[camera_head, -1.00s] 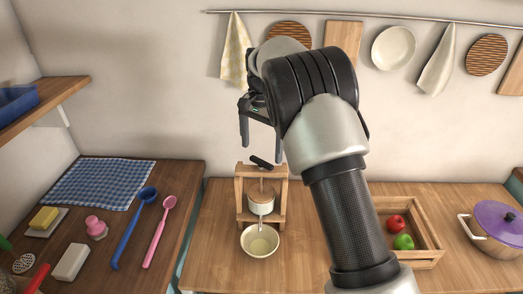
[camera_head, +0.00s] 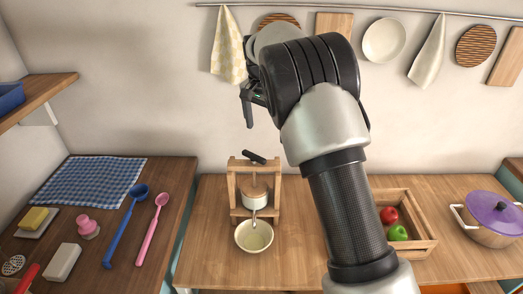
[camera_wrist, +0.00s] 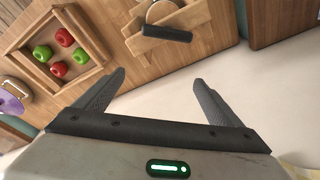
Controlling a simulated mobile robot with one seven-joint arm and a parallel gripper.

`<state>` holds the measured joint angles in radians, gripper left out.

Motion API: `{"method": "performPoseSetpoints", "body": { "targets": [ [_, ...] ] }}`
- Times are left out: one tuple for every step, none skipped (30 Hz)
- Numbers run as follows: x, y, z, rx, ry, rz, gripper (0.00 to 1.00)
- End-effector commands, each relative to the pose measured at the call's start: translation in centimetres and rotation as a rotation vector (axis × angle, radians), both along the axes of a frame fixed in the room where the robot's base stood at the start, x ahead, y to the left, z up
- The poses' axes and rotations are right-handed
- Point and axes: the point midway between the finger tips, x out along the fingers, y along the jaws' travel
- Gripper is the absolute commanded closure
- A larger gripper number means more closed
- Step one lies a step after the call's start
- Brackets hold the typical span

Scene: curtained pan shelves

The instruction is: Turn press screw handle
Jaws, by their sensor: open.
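The wooden press (camera_head: 233,186) stands on the counter in the head view, with a white pot and wooden plunger in its frame. Its black screw handle (camera_head: 254,157) lies across the top and slants down to the right. In the wrist view the handle (camera_wrist: 167,33) is a dark bar near the top centre, beyond my fingers. My gripper (camera_head: 247,121) is above the press, clear of the handle, with its fingers pointing down. In the wrist view my gripper (camera_wrist: 158,80) has its two fingers wide apart with nothing between them. My arm hides part of the wall.
A cream bowl (camera_head: 254,236) sits in front of the press. A wooden crate (camera_head: 421,247) with red and green apples is to the right, then a pot with a purple lid (camera_head: 494,211). A side counter at left holds a blue ladle (camera_head: 124,229) and a checked cloth (camera_head: 88,182).

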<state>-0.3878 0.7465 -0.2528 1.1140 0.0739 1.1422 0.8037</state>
Motion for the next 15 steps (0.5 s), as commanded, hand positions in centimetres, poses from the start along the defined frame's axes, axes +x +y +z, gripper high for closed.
{"method": "performPoseSetpoints", "body": {
  "targets": [
    [1.7, -2.2, -1.9, -0.039, -0.081, 0.01, 0.11],
    [2.9, -3.6, -2.5, -0.066, -0.139, 0.025, 0.11],
    [4.5, -5.4, -3.3, -0.105, -0.218, 0.052, 0.11],
    [5.6, -6.6, -3.6, -0.133, -0.279, 0.077, 0.11],
    [6.7, -7.8, -3.8, -0.16, -0.34, 0.104, 0.11],
    [8.0, -9.0, -4.0, -0.194, -0.416, 0.147, 0.11],
    [8.8, -9.8, -4.2, -0.217, -0.471, 0.183, 0.11],
    [9.5, -10.6, -4.2, -0.24, -0.526, 0.221, 0.11],
    [10.3, -11.3, -4.3, -0.265, -0.597, 0.274, 0.11],
    [10.7, -11.7, -4.4, -0.28, -0.647, 0.318, 0.11],
    [11.0, -12.0, -4.4, -0.295, -0.696, 0.362, 0.11],
    [11.3, -12.1, -4.4, -0.308, -0.762, 0.426, 0.11],
    [11.3, -12.0, -4.4, -0.315, -0.809, 0.476, 0.11],
    [11.2, -11.9, -4.5, -0.319, -0.854, 0.526, 0.11],
    [10.8, -11.5, -4.7, -0.317, -0.916, 0.593, 0.11]
  ]
}}
